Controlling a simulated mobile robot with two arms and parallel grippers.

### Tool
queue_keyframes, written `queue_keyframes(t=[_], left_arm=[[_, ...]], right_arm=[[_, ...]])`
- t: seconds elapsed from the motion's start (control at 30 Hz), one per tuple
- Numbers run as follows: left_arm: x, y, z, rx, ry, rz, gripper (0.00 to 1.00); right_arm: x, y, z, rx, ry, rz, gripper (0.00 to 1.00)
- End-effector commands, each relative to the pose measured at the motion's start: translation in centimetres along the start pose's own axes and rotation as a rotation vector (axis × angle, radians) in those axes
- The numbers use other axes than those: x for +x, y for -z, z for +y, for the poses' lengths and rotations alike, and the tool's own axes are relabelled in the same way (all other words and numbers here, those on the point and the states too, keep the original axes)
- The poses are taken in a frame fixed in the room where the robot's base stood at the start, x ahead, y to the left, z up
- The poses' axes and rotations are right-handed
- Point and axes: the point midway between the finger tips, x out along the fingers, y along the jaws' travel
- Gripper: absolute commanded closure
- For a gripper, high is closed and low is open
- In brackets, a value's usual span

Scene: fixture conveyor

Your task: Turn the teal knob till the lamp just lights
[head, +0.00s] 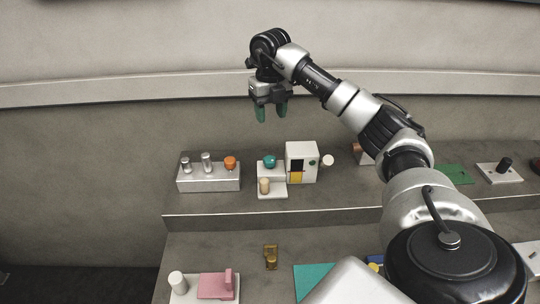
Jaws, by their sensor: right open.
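The teal knob (269,160) sits on top of a small white stepped block (272,192) on the raised grey shelf. A beige cylinder (264,185) stands on the lower step in front of it. I cannot tell which part is the lamp, or whether any lamp is lit. My right gripper (271,113) is open and empty, its green-tipped fingers pointing down. In the picture it shows above the teal knob, apart from it. My left gripper is not in view.
A white box (301,161) with dark and yellow panels stands just right of the knob block. A silver block (208,178) with two metal posts and an orange knob (230,162) is to the left. A pink piece (215,286) lies on the lower level.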

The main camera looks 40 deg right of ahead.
Motion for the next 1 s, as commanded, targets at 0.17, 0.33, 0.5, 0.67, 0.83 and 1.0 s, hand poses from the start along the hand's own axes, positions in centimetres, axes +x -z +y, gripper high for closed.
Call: queue_keyframes(t=[0.17, 0.33, 0.5, 0.67, 0.83, 1.0], left_arm=[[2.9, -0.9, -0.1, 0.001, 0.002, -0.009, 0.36], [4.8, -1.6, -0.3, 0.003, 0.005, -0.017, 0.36], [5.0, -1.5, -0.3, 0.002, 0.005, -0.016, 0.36], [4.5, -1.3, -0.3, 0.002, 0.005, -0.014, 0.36], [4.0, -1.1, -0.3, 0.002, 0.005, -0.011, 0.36], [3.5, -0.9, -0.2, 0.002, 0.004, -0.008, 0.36]], right_arm=[[2.9, 0.0, 0.0, -0.001, -0.001, -0.001, 0.51], [4.8, 0.0, 0.1, -0.001, -0.001, 0.0, 0.51], [5.5, 0.0, 0.0, -0.001, 0.0, 0.001, 0.51], [7.4, 0.1, 0.0, -0.001, 0.002, 0.004, 0.51], [10.7, 0.1, 0.0, -0.001, 0.001, 0.005, 0.51], [13.6, 0.1, 0.0, -0.001, 0.0, 0.004, 0.51]])
